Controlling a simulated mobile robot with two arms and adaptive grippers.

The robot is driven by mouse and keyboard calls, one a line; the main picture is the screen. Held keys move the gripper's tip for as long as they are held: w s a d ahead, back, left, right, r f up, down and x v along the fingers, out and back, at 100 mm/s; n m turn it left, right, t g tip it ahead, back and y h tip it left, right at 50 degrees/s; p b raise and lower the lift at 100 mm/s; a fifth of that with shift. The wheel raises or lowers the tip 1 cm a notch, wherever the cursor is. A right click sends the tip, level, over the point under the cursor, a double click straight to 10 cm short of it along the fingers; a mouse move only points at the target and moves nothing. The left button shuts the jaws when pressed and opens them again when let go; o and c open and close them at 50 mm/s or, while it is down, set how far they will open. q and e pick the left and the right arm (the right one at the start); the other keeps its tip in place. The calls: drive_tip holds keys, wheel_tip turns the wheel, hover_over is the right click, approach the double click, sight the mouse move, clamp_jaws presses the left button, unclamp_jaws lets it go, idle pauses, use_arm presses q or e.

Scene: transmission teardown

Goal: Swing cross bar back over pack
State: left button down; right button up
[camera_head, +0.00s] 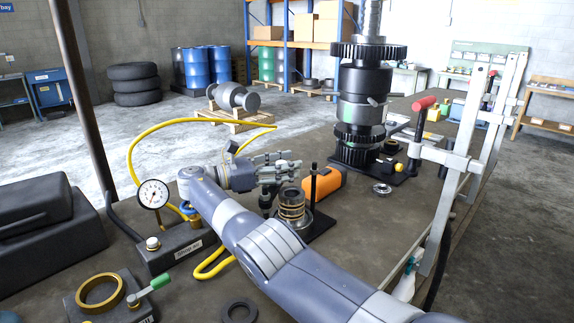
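My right arm comes in from the bottom right and reaches across the bench to the left. Its gripper (289,168) is above a small press-like fixture, and I cannot tell whether its fingers are open or shut. Below the gripper is the pack, a short stack with brass-coloured spring coils (291,205) on a dark base. A thin black post (313,183) stands upright just right of the pack. I cannot clearly make out the cross bar; the gripper and arm cover the space around the pack's top. My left gripper is not in view.
A tall geared shaft assembly (362,100) stands behind right. An orange case (325,183) lies behind the pack. A dial gauge (153,194) and yellow hose (131,165) are at left.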

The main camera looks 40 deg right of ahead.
drive_tip(key=shift+w+d+f, duration=0.1)
drive_tip(key=shift+w+d, duration=0.05)
drive_tip(key=shift+d, duration=0.2)
wheel_tip(320, 180, up, 10)
idle(0.5)
